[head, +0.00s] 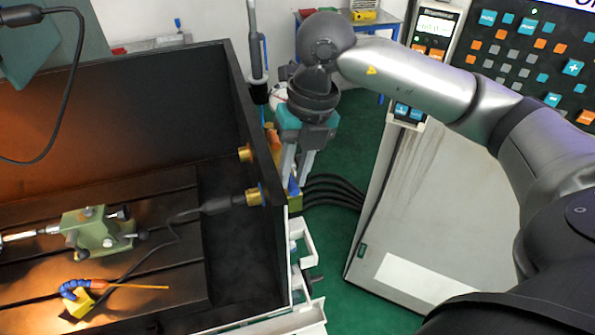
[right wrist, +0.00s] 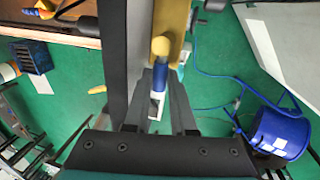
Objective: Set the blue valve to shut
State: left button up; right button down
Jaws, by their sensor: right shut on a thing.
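The blue valve (head: 293,187) sits on the outer side of the black enclosure wall, and in the head view only a small blue part of it shows between my fingers. In the right wrist view its blue lever (right wrist: 160,76) has a yellow end and a white part nearer the camera. My right gripper (head: 297,178) reaches down over it, with its fingers shut on the lever from both sides. The lever's exact angle and any position marks cannot be made out. My left gripper is in neither view.
The black enclosure wall (head: 238,100) stands just left of my right gripper. Black hoses (head: 335,190) run right from the valve area to a large grey cabinet (head: 440,215) with a control panel. A green vise-like block (head: 97,230) lies inside the enclosure.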

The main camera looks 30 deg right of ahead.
jog(key=shift+a+m, duration=0.1)
jog(key=shift+m, duration=0.2)
jog(key=c, duration=0.8)
grip_release()
jog(key=shift+o, duration=0.2)
